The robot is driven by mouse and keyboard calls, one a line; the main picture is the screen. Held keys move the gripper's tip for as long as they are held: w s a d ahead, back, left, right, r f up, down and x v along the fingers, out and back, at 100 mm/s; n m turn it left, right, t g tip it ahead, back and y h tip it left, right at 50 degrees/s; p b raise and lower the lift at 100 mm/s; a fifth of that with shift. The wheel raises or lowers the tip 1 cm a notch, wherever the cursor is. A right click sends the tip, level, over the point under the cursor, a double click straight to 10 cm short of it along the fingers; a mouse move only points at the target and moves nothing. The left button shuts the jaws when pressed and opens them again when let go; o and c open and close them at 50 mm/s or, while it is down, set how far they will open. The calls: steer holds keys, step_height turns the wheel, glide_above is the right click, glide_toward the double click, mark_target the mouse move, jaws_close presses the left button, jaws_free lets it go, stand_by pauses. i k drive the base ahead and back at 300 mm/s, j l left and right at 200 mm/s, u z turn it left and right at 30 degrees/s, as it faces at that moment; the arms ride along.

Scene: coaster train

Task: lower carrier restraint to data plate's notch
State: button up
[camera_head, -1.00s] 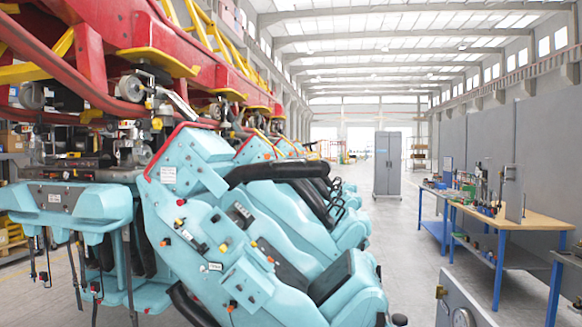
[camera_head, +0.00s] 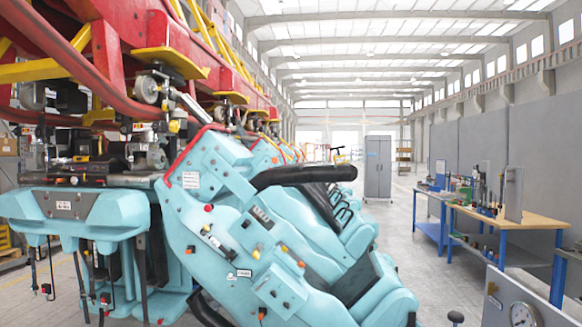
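The coaster carrier (camera_head: 225,215) is a light-blue seat unit hanging under the red track at the left and centre. Its restraint (camera_head: 300,174) looks to be the black padded bar that reaches out to the right above the seat, raised clear of the seat cushion (camera_head: 352,278). A small white plate (camera_head: 191,180) sits on the carrier's upper side panel, and another small label (camera_head: 244,273) is lower down. I cannot tell which is the data plate, and no notch can be made out. My gripper is not in view.
The red track (camera_head: 100,40) with yellow bracing runs overhead at the left. Workbenches with tools (camera_head: 510,217) stand along the right wall. A pressure gauge (camera_head: 522,316) on a grey panel is at the lower right. A grey cabinet (camera_head: 378,167) stands far back.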

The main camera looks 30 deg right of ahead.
mark_target(321, 171)
steer(key=i+j, duration=0.25)
steer(key=i, duration=0.15)
steer(key=i+j, duration=0.25)
steer(key=i+j+u, duration=0.1)
steer(key=i+j, duration=0.15)
steer(key=i, duration=0.25)
steer(key=i+l+u, duration=0.1)
steer(key=i+l, duration=1.1)
